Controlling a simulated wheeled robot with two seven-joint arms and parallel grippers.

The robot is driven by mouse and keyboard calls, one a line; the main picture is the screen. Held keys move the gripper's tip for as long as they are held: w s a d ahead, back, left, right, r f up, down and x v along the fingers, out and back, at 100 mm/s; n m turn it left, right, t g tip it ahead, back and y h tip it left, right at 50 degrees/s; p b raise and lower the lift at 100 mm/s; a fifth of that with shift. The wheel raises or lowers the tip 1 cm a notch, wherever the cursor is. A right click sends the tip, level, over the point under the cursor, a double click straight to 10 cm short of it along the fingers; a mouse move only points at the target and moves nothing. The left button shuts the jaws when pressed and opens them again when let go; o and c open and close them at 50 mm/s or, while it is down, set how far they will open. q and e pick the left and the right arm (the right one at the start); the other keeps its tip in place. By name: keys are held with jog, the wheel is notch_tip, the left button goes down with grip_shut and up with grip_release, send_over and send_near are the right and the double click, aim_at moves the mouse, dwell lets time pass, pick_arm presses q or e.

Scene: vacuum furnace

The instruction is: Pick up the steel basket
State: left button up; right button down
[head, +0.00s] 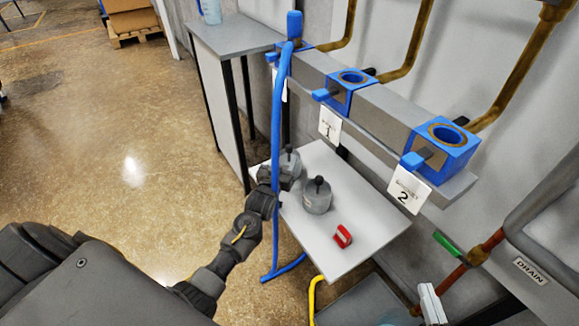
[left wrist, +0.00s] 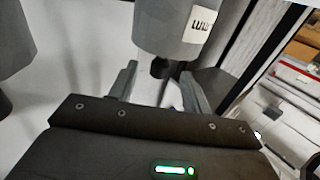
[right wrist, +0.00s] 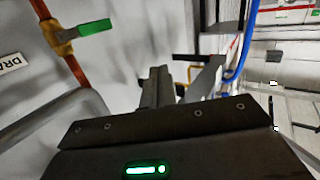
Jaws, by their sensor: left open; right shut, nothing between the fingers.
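Two grey cylindrical containers with black top knobs stand on a small pale table (head: 365,230); I cannot tell whether either is the steel basket. My left gripper (head: 287,180) is at the far container (head: 290,158) and partly hides it. In the left wrist view this container (left wrist: 180,30) appears upside down with a white label. Its black knob (left wrist: 160,68) shows between the open fingers of my left gripper (left wrist: 160,88), with no grip on it. The nearer container (head: 317,200) stands apart to the right. My right gripper (right wrist: 160,85) is shut and empty, near the grey wall.
A red object (head: 342,236) lies on the table. A blue upright pole (head: 276,130) stands beside my left gripper. A rail with blue sockets (head: 445,142) and numbered cards runs above the table. A green-handled valve (head: 446,243) and pipe are at the right. The floor at left is clear.

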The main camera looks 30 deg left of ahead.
aim_at(288, 153)
pick_arm(q)
jog(key=w, duration=0.1)
jog(key=w+b, duration=0.1)
jog(key=w, duration=0.2)
jog(key=shift+w+a+r, duration=0.15)
jog(key=shift+w+a, duration=0.15)
jog(key=shift+a, duration=0.1)
jog(key=shift+w+r+b, duration=0.1)
jog(key=shift+w+b, duration=0.15)
jog(key=shift+b, duration=0.05)
grip_shut()
pick_arm(e)
notch_tip(288, 153, up, 5)
jog(key=s+a+n+t+y, duration=0.1)
jog(key=a+t+y, duration=0.1)
jog(key=y, duration=0.1)
jog(key=shift+s+a+r+t, duration=0.2)
jog(key=shift+s+a+t, duration=0.05)
jog(key=shift+t, duration=0.05)
